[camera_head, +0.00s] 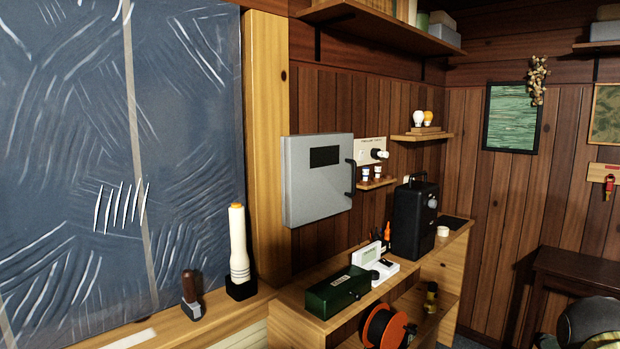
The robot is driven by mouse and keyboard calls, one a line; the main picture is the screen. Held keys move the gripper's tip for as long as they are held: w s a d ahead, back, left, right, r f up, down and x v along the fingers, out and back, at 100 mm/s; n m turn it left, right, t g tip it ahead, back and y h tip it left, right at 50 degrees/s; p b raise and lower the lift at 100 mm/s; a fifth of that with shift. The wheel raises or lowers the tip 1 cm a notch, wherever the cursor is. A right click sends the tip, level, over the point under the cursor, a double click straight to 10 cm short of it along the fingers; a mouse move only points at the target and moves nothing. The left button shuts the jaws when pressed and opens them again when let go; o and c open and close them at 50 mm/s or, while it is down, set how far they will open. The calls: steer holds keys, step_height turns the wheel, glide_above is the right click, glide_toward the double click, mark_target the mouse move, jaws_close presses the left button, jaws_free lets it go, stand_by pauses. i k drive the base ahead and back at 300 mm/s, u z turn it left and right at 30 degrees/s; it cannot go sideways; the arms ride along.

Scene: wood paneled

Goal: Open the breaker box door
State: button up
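The breaker box (318,195) is a light grey metal box fixed to the wood-panelled wall, just right of the pale wooden post. Its door faces the room and looks closed. A dark rectangular panel (325,156) sits near the top of the door. A black vertical bar handle (350,178) is on the door's right edge. My gripper does not show in this view, so its place relative to the handle cannot be seen.
Below the box, a wooden bench (285,300) holds a dark green case (337,292), a white device (372,262) and a black case (414,220). A small shelf (376,184) with cups sits close right of the handle. A white flashlight (238,245) stands left.

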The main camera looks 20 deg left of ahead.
mark_target(320, 169)
steer(key=u, duration=0.35)
steer(key=i, duration=1.2)
steer(key=u, duration=0.3)
